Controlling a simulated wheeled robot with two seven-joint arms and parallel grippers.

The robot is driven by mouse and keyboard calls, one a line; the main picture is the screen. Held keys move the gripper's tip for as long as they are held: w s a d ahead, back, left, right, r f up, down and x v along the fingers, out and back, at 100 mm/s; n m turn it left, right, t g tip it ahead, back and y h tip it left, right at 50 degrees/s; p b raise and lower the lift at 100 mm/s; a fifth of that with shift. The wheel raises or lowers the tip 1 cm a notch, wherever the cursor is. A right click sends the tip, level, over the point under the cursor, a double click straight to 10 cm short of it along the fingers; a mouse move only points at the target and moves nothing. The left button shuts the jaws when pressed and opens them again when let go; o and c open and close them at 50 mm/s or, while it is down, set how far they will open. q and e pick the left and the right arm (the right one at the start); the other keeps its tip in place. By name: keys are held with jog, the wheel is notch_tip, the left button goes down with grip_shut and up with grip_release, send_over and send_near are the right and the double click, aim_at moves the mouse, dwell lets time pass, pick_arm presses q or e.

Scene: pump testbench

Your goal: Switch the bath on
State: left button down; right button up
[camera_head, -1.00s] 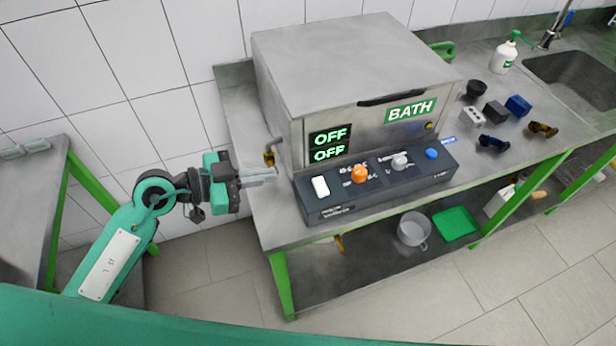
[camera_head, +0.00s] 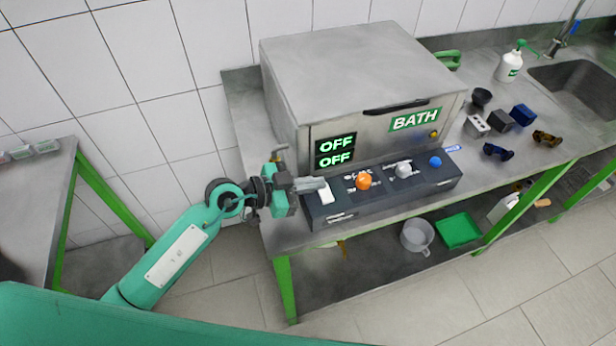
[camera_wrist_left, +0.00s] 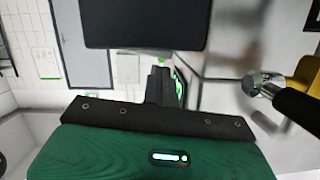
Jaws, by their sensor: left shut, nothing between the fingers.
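The bath (camera_head: 345,70) is a grey metal box with a green BATH label (camera_head: 415,119) on its front. Its two displays (camera_head: 336,152) both read OFF. The left wrist view shows the gripper body (camera_wrist_left: 150,150), not the switch. My right gripper is not in view.
A tap (camera_head: 279,155) sticks out at the bath's left side, close to my left wrist; its metal spout also shows in the wrist view (camera_wrist_left: 262,84). Small blocks, dark goggles (camera_head: 497,152) and a soap bottle (camera_head: 509,66) stand right of the bath. A pot (camera_head: 416,236) and green tray (camera_head: 460,231) are below.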

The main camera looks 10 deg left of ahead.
pick_arm(q)
jog(key=shift+f, duration=0.25)
